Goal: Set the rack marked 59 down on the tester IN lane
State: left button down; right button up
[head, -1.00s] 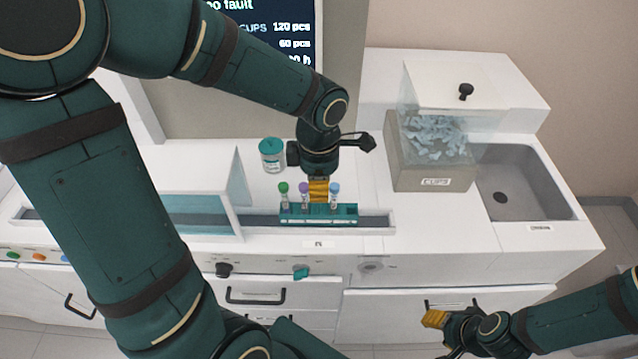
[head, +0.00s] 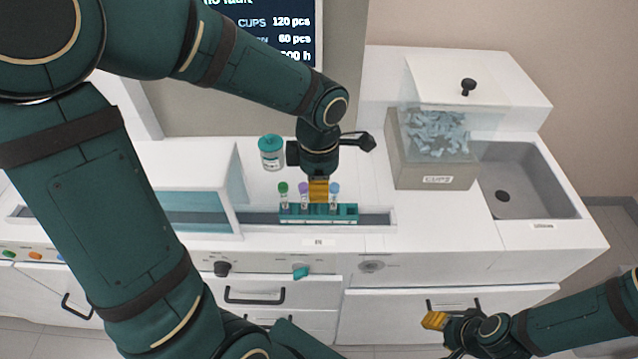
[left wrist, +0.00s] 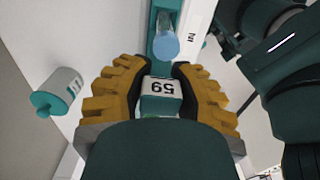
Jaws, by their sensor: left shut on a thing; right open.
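The rack marked 59 (head: 318,219) is teal and holds several tubes with green, purple and blue caps. It sits upright at the IN lane (head: 376,219), a grey channel along the tester's front. Whether it rests fully on the lane floor is hard to tell. My left gripper (head: 318,190) comes down on it from behind and is shut on its handle. In the left wrist view the label 59 (left wrist: 160,87) shows between the yellow fingers (left wrist: 158,95). My right gripper (head: 432,318) is low at the right, away from the rack, open and empty.
A white jar with a teal lid (head: 271,153) stands behind the lane. A CUPS bin (head: 432,172) and a sink (head: 520,185) are to the right. A white hood (head: 228,190) covers the lane's left part. A screen (head: 270,30) rises behind.

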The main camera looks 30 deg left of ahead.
pick_arm(q)
jog(key=c, duration=0.7)
grip_release()
jog(key=shift+r, duration=0.1)
notch_tip(320, 180, up, 12)
jog(key=shift+f, duration=0.1)
dwell(0.8)
